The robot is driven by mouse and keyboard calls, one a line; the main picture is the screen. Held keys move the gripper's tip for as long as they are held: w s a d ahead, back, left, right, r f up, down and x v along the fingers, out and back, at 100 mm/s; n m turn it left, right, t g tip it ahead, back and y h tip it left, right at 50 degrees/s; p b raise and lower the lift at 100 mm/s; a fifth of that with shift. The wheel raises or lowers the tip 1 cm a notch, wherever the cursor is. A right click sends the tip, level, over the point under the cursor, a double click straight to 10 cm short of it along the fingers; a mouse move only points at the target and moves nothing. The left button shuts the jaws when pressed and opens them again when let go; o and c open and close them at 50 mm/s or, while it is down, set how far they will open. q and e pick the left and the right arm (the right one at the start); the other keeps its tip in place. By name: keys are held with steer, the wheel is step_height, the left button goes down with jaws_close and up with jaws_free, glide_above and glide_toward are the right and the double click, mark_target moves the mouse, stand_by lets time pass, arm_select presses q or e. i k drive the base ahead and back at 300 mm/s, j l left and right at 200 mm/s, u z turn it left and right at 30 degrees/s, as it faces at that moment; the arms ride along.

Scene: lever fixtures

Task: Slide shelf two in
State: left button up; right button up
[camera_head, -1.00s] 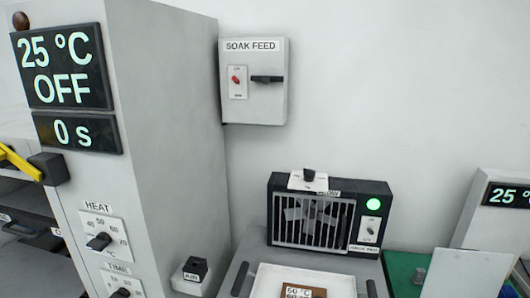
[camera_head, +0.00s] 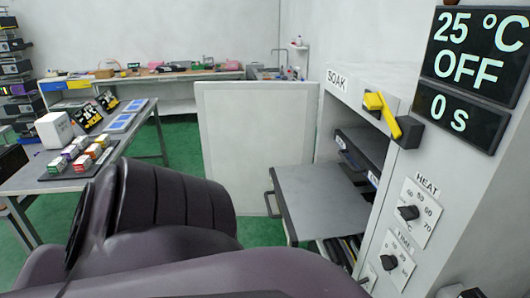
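The SOAK cabinet (camera_head: 455,180) stands open on the right, with its white door (camera_head: 255,135) swung out to the left. A grey shelf (camera_head: 330,192) sticks out of the cabinet opening, with a dark handle (camera_head: 270,192) at its left front edge. Another dark shelf (camera_head: 362,150) sits higher, inside the cabinet. The shelf labels are too small to read, so I cannot tell which is shelf two. More of the cabinet's inside shows below the extended shelf. My dark arm links cover the bottom and lower left. Neither gripper shows.
A yellow latch lever (camera_head: 388,115) sits at the top of the cabinet front, beside the display (camera_head: 465,75) reading 25 °C, OFF, 0 s. HEAT (camera_head: 409,212) and TIME (camera_head: 390,262) knobs are below. A table (camera_head: 40,185) with small boxes stands left. Green floor shows between.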

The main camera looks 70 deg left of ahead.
mark_target(315, 201)
steer(key=u, duration=2.2)
steer(key=i+j+z, duration=0.6)
steer(key=k+l, duration=0.05)
